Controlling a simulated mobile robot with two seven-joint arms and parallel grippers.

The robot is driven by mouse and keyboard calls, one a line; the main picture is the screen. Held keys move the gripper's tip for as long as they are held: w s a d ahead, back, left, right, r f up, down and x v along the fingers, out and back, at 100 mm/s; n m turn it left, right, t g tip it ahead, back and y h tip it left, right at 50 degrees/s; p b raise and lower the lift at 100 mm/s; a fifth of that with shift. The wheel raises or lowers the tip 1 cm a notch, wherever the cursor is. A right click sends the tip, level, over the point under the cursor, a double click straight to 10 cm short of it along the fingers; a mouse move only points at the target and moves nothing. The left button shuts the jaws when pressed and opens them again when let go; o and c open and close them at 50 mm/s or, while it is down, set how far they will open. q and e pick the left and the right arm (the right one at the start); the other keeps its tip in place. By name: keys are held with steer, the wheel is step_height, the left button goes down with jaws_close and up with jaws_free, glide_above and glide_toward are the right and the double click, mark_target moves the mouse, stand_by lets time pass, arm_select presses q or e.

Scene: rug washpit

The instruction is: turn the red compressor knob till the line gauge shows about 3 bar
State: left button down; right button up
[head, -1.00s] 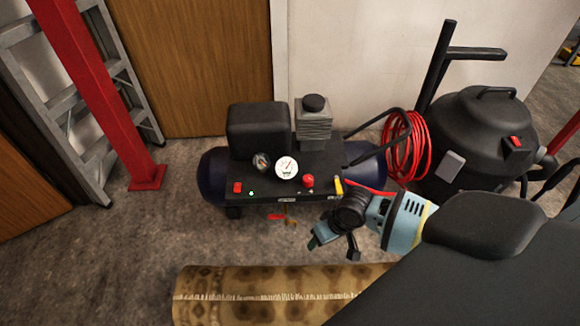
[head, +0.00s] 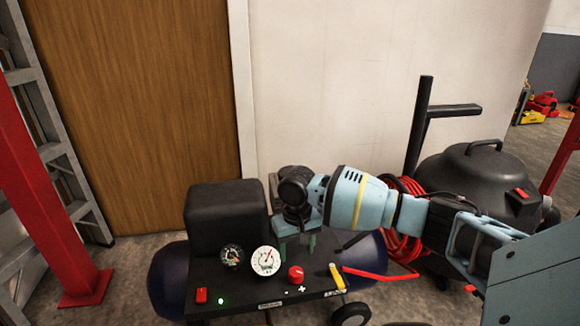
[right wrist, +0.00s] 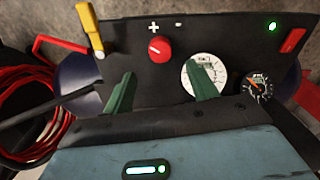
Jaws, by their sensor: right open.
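The red knob (head: 295,274) is on the sloped black panel (head: 262,288) of the compressor, beside plus and minus marks. In the right wrist view the knob (right wrist: 159,49) carries a small white mark. A white-faced gauge (head: 265,261) and a smaller dark gauge (head: 232,256) stand left of it; which is the line gauge and its exact reading are too small to tell. My right gripper (head: 297,245) points down above the panel's rear, behind the knob. Its green fingers (right wrist: 161,92) are apart and empty, not touching the knob. My left gripper is not in view.
A yellow lever (head: 337,276) and red hose sit right of the knob. A red switch (head: 201,296) and lit green lamp (head: 221,301) are at the panel's left. The black motor cover (head: 225,215) rises behind; a black vacuum (head: 480,190) stands at right.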

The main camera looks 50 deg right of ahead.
mark_target(296, 271)
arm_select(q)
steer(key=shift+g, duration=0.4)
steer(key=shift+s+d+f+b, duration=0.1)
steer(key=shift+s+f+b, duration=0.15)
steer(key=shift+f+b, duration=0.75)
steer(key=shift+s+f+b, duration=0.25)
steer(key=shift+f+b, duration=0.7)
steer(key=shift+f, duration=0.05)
arm_select(e)
steer(key=shift+f, duration=3.85)
